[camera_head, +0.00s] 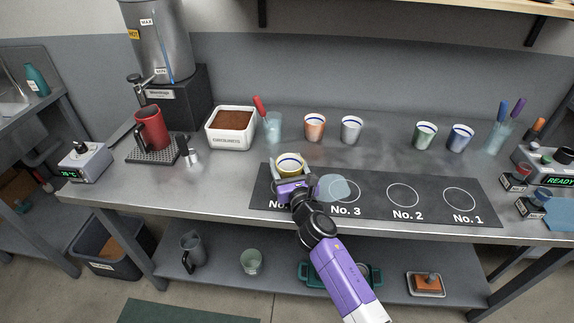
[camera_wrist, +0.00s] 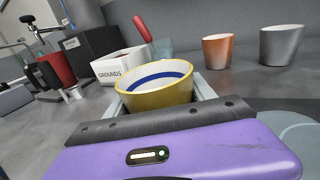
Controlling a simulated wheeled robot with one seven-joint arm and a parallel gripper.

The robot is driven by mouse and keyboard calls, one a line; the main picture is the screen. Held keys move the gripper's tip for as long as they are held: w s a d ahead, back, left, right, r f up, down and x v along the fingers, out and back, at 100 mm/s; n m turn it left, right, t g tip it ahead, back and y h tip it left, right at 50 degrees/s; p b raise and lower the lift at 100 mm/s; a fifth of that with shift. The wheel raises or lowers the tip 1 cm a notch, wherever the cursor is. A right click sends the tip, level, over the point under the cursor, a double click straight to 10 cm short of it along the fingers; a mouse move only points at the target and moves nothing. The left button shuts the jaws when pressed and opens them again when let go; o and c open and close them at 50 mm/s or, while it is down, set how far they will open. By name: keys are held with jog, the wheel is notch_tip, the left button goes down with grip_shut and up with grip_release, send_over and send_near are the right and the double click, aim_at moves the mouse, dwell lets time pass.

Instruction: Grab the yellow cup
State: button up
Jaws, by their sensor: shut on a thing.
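The yellow cup (camera_head: 290,165) is a small cup with a white inside and a blue band. In the head view it is at the back left of the black mat (camera_head: 375,209), above the leftmost position. In the wrist view the yellow cup (camera_wrist: 158,88) sits upright between my fingers. My gripper (camera_head: 291,172) is shut on the cup, with a finger on each side; it also shows in the wrist view (camera_wrist: 160,95). The cup's lower part is hidden by my gripper, so I cannot tell whether it touches the mat.
Orange (camera_head: 315,127), grey (camera_head: 351,129), green (camera_head: 425,135) and blue (camera_head: 460,138) cups stand behind the mat. A white grounds box (camera_head: 231,142) and a glass with a red-handled tool (camera_head: 272,128) stand back left. A translucent disc (camera_head: 334,188) lies right of my gripper.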

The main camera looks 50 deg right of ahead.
aim_at(287, 168)
notch_tip(287, 168, up, 19)
jog(key=p, duration=1.4)
jog(key=shift+p, duration=0.4)
